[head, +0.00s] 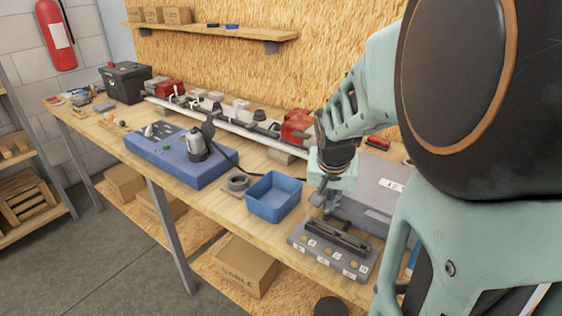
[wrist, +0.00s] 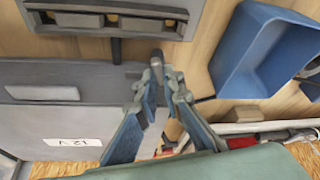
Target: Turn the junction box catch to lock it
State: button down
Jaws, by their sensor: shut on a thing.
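The grey junction box (head: 372,205) lies on the bench at the right, partly hidden by my arm. In the wrist view the box (wrist: 90,112) has a white "12 V" label and a darker strip along its edge. A small dark piece, which looks like the catch (wrist: 157,57), sticks out at the box's corner. My gripper (wrist: 160,72) is shut on it, with one finger on either side. In the head view my gripper (head: 325,197) points down at the box's near left corner, and the catch is too small to make out.
A blue open bin (head: 275,198) stands just left of my gripper. A grey slotted tray (head: 330,252) with labels lies in front.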

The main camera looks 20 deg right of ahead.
jog(key=c, duration=2.1)
grip_release()
